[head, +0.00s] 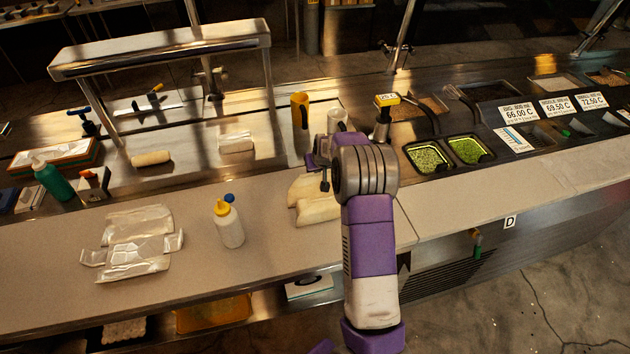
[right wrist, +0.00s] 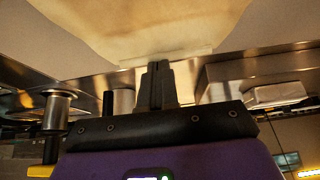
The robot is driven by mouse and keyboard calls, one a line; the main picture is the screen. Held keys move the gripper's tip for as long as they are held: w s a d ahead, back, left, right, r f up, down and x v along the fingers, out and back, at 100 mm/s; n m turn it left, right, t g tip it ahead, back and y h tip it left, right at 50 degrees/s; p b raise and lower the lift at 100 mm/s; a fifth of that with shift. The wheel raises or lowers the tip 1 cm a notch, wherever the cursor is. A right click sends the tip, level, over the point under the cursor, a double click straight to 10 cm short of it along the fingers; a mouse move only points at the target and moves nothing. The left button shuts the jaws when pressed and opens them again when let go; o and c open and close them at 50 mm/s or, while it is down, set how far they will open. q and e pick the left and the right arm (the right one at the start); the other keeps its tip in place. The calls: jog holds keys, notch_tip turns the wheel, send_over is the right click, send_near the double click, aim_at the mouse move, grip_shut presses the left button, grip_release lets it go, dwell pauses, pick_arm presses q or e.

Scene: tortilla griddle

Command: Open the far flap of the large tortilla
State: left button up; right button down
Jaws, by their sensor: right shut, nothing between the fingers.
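The large tortilla (head: 318,211) lies folded on the grey counter, partly hidden behind my right arm. Its pale surface fills the top of the right wrist view (right wrist: 140,25), with a thin pale strip along its edge by the fingertips. My right gripper (head: 325,187) is at the tortilla, near its far side. Its dark fingers are together and empty in the right wrist view (right wrist: 156,68), at or very close to the tortilla's edge; contact cannot be told. My left gripper is not in view.
A white bottle with a yellow cap (head: 229,225) stands left of the tortilla. Crumpled clear wrapping (head: 135,245) lies further left. A yellow cup (head: 300,110) and a white cup (head: 337,119) stand behind. Green-filled bins (head: 428,157) are to the right. The counter between bottle and wrapping is clear.

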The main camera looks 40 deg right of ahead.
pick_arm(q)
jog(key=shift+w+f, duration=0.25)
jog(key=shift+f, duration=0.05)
pick_arm(e)
jog(key=shift+w+f, duration=0.3)
pick_arm(q)
jog(key=shift+b, duration=0.3)
pick_arm(e)
jog(key=shift+s, duration=0.1)
jog(key=shift+s+a+f, duration=0.2)
jog(key=shift+s+a, duration=0.1)
jog(key=shift+s, duration=0.35)
jog(key=r, duration=0.1)
jog(key=w+r+p, duration=0.1)
jog(key=r, duration=0.1)
jog(key=r+p, duration=0.1)
jog(key=r, duration=0.1)
jog(key=shift+w+d, duration=0.4)
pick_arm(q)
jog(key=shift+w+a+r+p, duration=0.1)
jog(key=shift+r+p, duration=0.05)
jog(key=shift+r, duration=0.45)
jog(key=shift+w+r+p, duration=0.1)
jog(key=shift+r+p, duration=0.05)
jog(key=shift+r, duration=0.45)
pick_arm(e)
jog(key=w+r+v, duration=0.1)
jog(key=v, duration=0.7)
jog(key=shift+d+r, duration=0.2)
jog(key=shift+d, duration=0.1)
